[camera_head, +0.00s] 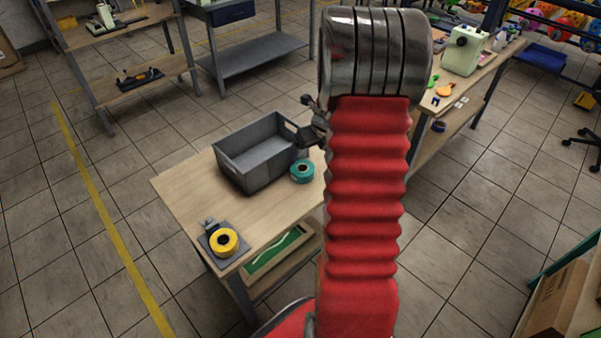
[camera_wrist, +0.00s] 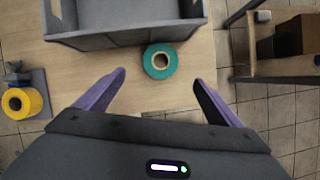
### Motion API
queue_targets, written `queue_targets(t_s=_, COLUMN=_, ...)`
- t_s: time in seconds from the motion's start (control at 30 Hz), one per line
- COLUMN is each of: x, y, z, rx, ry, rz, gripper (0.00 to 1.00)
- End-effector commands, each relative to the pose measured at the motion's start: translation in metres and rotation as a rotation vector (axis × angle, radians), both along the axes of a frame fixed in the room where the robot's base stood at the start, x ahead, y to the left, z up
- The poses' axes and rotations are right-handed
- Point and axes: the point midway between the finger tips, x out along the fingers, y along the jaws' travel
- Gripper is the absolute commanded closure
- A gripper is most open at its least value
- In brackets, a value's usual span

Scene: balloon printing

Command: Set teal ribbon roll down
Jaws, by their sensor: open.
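The teal ribbon roll (camera_head: 303,171) lies flat on the wooden table (camera_head: 180,187), close to the right side of the grey crate. In the wrist view the teal roll (camera_wrist: 149,67) shows its brown core and lies beyond the fingertips, between their lines. My gripper (camera_wrist: 160,78) is open, with its two purple fingers spread wide and nothing between them. In the head view my gripper (camera_head: 314,124) is partly hidden behind my red arm, above the table's far right part.
An empty grey crate (camera_head: 232,168) stands on the table, next to the roll. A yellow roll (camera_head: 224,242) sits on a small grey holder at the table's near left corner. A green board (camera_head: 275,250) lies on the lower shelf. The table's front middle is clear.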

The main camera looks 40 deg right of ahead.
Motion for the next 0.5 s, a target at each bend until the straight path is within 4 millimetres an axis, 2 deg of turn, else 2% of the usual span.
queue_targets(t_s=0.37, x=-0.0002, y=-0.0019, z=-0.0024, rx=0.005, ry=-0.001, rz=-0.015, gripper=0.12)
queue_targets(t_s=0.5, x=0.0026, y=-0.0024, z=-0.0093, rx=0.006, ry=0.000, rz=-0.015, gripper=0.12)
